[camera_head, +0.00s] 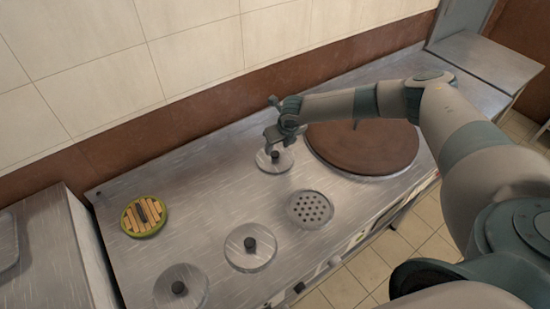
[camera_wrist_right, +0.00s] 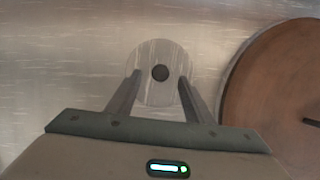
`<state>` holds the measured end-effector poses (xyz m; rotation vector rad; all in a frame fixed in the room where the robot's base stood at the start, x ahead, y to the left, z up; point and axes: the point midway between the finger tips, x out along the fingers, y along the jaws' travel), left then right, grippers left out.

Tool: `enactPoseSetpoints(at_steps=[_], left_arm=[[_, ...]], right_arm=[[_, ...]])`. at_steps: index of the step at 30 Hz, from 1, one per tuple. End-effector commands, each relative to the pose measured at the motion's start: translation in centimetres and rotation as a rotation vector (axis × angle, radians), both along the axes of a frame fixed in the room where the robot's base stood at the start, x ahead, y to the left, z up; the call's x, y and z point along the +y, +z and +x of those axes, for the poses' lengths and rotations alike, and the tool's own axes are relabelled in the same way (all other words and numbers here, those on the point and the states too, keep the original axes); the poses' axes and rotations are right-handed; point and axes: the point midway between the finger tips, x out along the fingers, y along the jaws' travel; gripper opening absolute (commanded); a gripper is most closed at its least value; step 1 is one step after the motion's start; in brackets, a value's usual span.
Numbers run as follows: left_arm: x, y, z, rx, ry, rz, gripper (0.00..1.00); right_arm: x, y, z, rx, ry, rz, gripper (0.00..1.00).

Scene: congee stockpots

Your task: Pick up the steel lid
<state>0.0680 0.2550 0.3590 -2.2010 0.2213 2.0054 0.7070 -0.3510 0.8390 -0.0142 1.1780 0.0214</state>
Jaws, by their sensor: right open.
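A round steel lid with a dark knob (camera_head: 284,165) lies on the steel counter, below my right gripper (camera_head: 279,140). In the right wrist view the lid (camera_wrist_right: 160,52) is centred between the fingers, with its knob in the gap. My right gripper (camera_wrist_right: 160,80) is open and empty, its fingers on either side of the knob; the height above it is hard to tell. Two similar lids with dark knobs lie nearer the front, one in the middle (camera_head: 238,261) and one at the lower left (camera_head: 192,274). My left gripper is not in view.
A large brown round cover (camera_head: 360,150) sits right of the lid and shows in the wrist view (camera_wrist_right: 275,85). A perforated steel disc (camera_head: 310,222) lies in front. A green-rimmed slatted round (camera_head: 132,219) is at left. A tiled wall (camera_head: 200,60) stands behind the counter.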

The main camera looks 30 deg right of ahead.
Motion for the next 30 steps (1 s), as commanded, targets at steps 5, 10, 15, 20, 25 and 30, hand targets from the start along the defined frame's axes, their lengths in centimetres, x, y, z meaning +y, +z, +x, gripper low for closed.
enactPoseSetpoints(at_steps=[5,10,15,20,25,30], left_arm=[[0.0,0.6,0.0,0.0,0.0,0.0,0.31],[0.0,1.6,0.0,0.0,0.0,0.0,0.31],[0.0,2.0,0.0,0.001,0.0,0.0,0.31],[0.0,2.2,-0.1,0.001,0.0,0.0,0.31],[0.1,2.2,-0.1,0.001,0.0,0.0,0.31],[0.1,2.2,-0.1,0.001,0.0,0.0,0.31]], right_arm=[[0.0,-0.6,0.2,0.001,0.0,0.0,0.47],[-0.1,-2.1,0.5,0.002,-0.001,-0.001,0.47],[-0.1,-3.9,1.1,0.002,0.0,-0.001,0.47],[-0.1,-4.8,1.5,0.001,0.001,0.0,0.47],[-0.2,-5.0,1.6,0.0,0.0,0.0,0.47],[-0.2,-5.0,1.6,0.0,0.0,0.0,0.47]])
